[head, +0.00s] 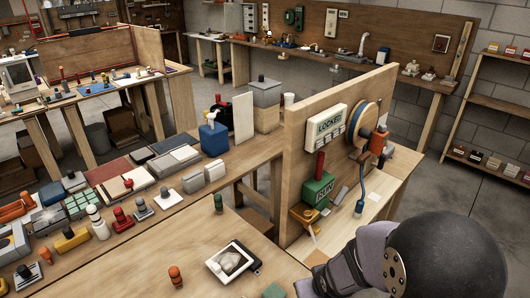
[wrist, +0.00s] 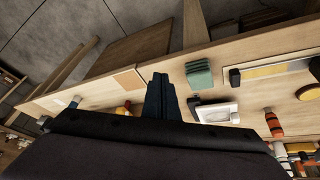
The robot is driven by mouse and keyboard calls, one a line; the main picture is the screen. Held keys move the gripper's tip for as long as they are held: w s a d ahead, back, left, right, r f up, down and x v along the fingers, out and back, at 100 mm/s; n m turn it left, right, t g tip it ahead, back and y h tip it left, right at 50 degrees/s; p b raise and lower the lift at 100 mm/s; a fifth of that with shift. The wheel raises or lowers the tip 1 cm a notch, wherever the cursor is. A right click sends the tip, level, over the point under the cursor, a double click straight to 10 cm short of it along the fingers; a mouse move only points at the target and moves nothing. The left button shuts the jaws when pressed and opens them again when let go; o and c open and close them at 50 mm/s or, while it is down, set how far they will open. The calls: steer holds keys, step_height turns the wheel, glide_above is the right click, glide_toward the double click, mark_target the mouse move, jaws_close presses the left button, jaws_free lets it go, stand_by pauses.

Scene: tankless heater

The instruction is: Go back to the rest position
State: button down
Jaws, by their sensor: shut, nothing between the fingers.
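My arm shows at the lower right of the head view as a dark rounded joint and a grey link; my fingertips are not clear there. In the wrist view my gripper (wrist: 160,82) is shut, its dark fingers together with nothing between them. It is above the wooden bench (head: 140,255), apart from the objects on it. A white-framed item (head: 233,262) lies on the bench; it also shows right of the fingers in the wrist view (wrist: 216,113). A teal block (wrist: 199,75) lies near it.
An orange object (head: 175,275) stands on the bench. Many small items crowd the bench's left.

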steer(key=s+d+r+m+g, duration=0.1)
steer(key=s+r+g, duration=0.1)
steer(key=s, duration=0.4)
steer(key=s+r+m+g, duration=0.1)
steer(key=s+r+g, duration=0.2)
steer(key=s, duration=0.4)
steer(key=shift+d+m, duration=0.3)
steer(key=shift+d, duration=0.1)
